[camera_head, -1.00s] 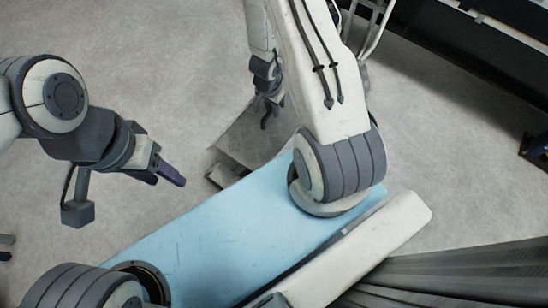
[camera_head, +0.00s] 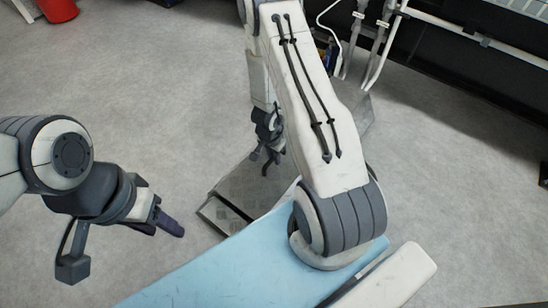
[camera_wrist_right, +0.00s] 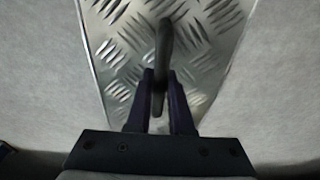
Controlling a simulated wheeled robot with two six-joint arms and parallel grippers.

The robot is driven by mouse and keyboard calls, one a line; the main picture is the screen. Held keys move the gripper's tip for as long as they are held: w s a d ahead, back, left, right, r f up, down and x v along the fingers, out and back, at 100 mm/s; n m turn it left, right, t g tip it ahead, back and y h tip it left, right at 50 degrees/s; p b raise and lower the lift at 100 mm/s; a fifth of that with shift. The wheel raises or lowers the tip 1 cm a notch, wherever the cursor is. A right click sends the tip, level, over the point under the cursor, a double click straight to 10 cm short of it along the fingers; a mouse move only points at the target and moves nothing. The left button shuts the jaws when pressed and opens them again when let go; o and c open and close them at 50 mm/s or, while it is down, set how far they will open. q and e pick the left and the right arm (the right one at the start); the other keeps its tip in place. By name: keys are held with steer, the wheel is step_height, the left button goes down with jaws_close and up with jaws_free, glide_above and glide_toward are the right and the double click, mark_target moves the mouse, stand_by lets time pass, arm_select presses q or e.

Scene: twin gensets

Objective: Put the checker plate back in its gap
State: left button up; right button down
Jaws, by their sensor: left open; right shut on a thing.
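The checker plate (camera_head: 235,190) is a grey metal plate with a raised tread pattern. In the head view it hangs tilted above the floor, partly behind my right arm. My right gripper (camera_head: 268,160) is at its upper side. In the right wrist view, the plate (camera_wrist_right: 205,35) fills the upper middle, and my right gripper (camera_wrist_right: 160,95) is shut on its upright dark handle (camera_wrist_right: 163,45). My left gripper (camera_head: 170,224) is open and empty at the left, apart from the plate. The gap cannot be made out in these views.
A white pipe frame (camera_head: 383,50) and a dark structure (camera_head: 470,70) stand at the upper right. A red bin (camera_head: 58,8) is at the top left. Bare grey floor (camera_head: 150,90) lies open at the left and middle.

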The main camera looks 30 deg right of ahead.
mark_target(274, 169)
steer(key=shift+f+b, duration=1.7)
steer(key=shift+f, duration=0.3)
steer(key=shift+f, duration=0.15)
steer(key=c, duration=0.8)
jaws_free()
